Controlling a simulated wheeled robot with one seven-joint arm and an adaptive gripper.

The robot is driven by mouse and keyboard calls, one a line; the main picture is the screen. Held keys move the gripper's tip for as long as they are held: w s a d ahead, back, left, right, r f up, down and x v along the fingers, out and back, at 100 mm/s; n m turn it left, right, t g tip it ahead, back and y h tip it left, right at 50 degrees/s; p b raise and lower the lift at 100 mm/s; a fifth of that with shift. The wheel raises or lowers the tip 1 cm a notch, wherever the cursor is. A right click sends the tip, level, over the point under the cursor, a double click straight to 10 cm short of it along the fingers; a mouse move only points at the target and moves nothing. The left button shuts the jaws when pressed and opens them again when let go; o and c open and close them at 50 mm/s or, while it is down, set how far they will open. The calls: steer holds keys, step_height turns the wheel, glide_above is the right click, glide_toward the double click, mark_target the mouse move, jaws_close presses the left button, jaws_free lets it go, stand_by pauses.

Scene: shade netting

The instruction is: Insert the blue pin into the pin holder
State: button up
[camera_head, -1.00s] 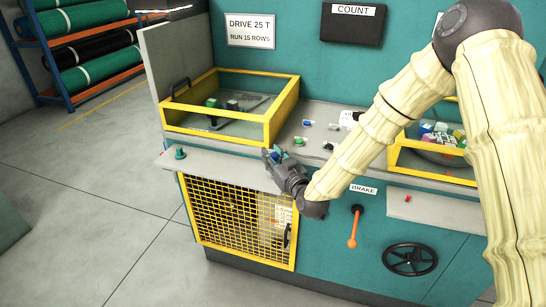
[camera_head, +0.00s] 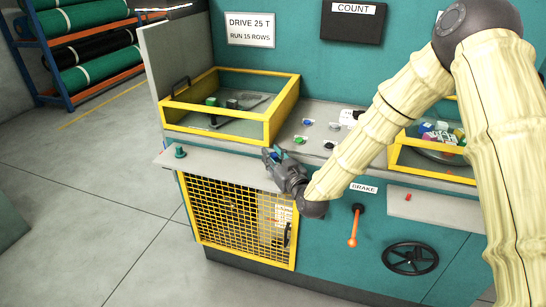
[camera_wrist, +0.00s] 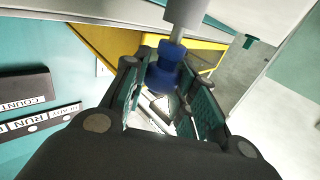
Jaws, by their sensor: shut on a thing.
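My gripper (camera_head: 272,157) is in front of the console's left shelf edge, below the yellow-framed tray. In the wrist view, a blue pin (camera_wrist: 162,74) with a flanged, spool-like head sits between the teal finger pads (camera_wrist: 165,100). A grey cylinder (camera_wrist: 187,12) lies in line with its upper end; I cannot tell if it belongs to the pin. The gripper is shut on the blue pin. In the head view, the gripper mostly hides the pin. I cannot clearly identify the pin holder. A teal peg (camera_head: 180,152) stands upright on the left shelf.
The yellow-framed tray (camera_head: 215,137) holds small green-topped pieces. Buttons (camera_head: 308,124) sit on the console right of it. Another yellow-framed bin (camera_head: 430,170) holds coloured pieces. Below are a mesh door (camera_head: 235,220), an orange brake lever (camera_head: 354,232) and a handwheel (camera_head: 411,259).

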steer(key=shift+f+b, duration=0.55)
steer(key=shift+f, duration=0.2)
steer(key=o, duration=1.1)
steer(key=v, duration=1.2)
